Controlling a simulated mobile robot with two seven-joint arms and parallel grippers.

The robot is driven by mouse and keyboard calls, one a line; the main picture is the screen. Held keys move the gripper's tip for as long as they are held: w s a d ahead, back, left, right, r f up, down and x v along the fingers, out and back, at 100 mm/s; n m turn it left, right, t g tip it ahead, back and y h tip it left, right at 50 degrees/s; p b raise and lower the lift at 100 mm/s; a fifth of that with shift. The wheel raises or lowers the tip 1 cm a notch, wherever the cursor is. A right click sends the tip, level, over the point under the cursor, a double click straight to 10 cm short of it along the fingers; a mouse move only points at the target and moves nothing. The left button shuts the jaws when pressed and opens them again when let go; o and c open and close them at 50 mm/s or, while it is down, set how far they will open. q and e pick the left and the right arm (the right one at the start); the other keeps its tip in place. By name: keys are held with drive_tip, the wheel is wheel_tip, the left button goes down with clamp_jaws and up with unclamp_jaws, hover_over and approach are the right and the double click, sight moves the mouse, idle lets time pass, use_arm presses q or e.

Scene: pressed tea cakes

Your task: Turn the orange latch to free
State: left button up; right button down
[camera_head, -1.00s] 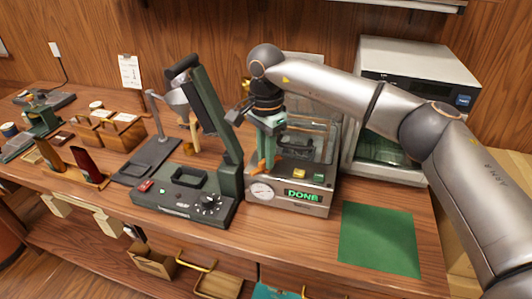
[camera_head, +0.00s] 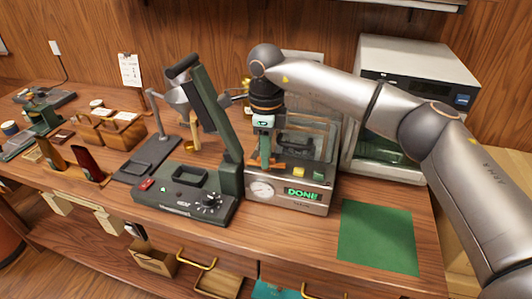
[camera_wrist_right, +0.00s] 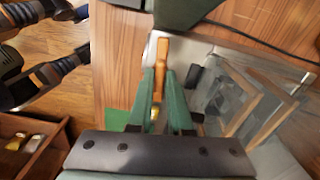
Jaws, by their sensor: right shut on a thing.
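The orange latch (camera_wrist_right: 162,52) shows in the wrist view as a short bar reaching up from between my fingertips. My right gripper (camera_wrist_right: 160,90) is shut on it; its green fingers stand on either side of the bar. The machine has a round dial, a lit "DONE" display (camera_head: 302,194) and a clear-walled chamber. My left gripper is in neither view now.
A dark green device with a raised lever arm (camera_head: 217,115) stands close on the left of the machine. A white oven-like box (camera_head: 415,65) stands behind right. A green mat (camera_head: 377,238) lies bare at the front right.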

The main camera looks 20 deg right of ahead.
drive_tip(key=shift+r+m, duration=0.1)
drive_tip(key=shift+m, duration=0.5)
drive_tip(key=c, duration=0.9)
unclamp_jaws()
wheel_tip(320, 180, up, 12)
drive_tip(key=shift+r, duration=0.25)
drive_tip(key=shift+s+f, duration=0.1)
